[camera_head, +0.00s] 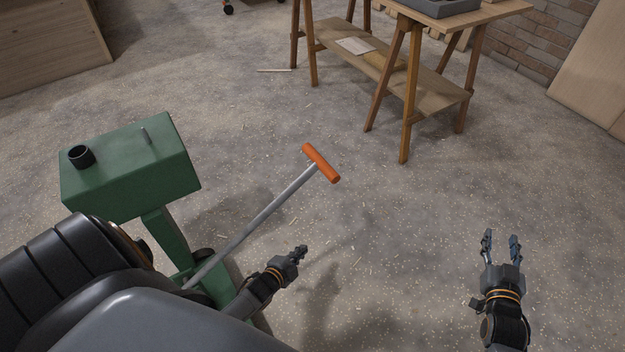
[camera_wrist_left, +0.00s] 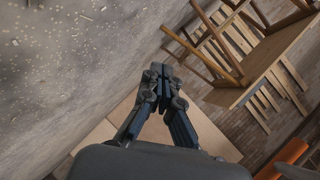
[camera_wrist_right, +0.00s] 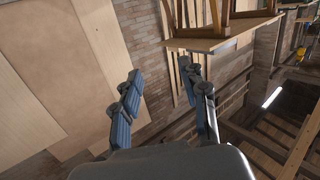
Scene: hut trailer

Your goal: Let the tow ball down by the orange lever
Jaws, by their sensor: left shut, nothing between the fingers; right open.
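The orange lever is a grey bar (camera_head: 262,218) with an orange cross handle (camera_head: 321,163). The bar slopes up to the right from the foot of a green machine (camera_head: 130,165). Part of the orange handle also shows at the lower right of the left wrist view (camera_wrist_left: 290,152). My left gripper (camera_head: 299,251) is shut and empty, below the handle in the head view and apart from it. My right gripper (camera_head: 501,237) is open and empty, well to the right over the floor. I cannot make out a tow ball; the machine's lower part is partly hidden by my body.
A wooden trestle table (camera_head: 478,14) with a low shelf (camera_head: 430,92) and a grey tray (camera_head: 440,8) stands at the back right. Wooden panels (camera_head: 597,70) lean at the right wall. A wooden box (camera_head: 45,45) stands back left. The chip-strewn floor between is clear.

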